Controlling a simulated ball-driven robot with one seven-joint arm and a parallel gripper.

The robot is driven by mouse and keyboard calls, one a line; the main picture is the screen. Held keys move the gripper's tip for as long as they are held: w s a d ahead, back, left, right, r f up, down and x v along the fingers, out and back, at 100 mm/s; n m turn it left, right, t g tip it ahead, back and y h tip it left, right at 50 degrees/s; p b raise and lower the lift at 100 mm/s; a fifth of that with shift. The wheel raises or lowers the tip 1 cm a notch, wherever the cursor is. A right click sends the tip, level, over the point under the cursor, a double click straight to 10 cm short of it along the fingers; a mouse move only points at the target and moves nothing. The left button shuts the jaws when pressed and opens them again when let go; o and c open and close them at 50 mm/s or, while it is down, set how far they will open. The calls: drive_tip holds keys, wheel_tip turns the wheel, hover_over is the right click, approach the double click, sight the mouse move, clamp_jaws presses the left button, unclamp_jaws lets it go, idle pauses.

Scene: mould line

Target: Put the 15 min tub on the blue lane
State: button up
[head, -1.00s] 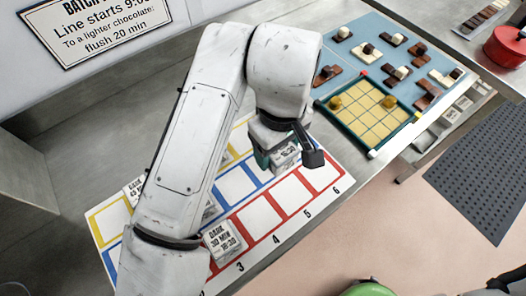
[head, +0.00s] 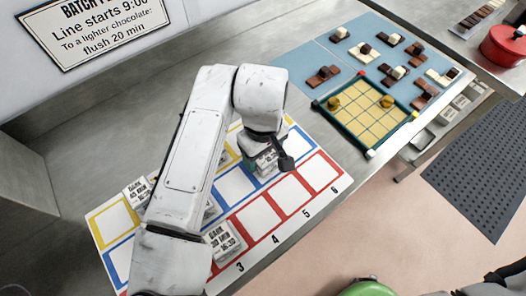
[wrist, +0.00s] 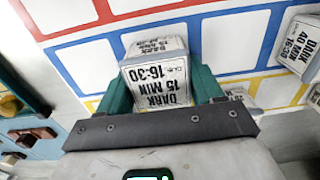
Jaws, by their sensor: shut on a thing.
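My gripper (wrist: 165,95) is shut on the 15 min tub (wrist: 157,80), a pale block labelled "DARK 15 MIN 16-30". In the head view the tub (head: 266,163) is partly hidden by my gripper. It is over the far part of the lane board, at the blue lane (head: 236,185), whose blue outline also shows around the tub in the wrist view (wrist: 235,42). I cannot tell whether the tub touches the board. A "DARK 30 MIN" tub (head: 222,241) stands on the red lane.
Another tub (head: 209,209) is partly hidden behind my arm on the blue lane. A small tub (wrist: 236,93) shows beside my gripper in the wrist view. A green-framed yellow grid tray (head: 366,112) and chocolate pieces on a blue mat (head: 308,62) lie at the right.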

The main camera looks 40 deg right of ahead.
drive_tip(key=shift+f, duration=0.15)
drive_tip(key=o, duration=1.1)
wheel_tip(320, 180, up, 12)
drive_tip(key=shift+r, duration=0.2)
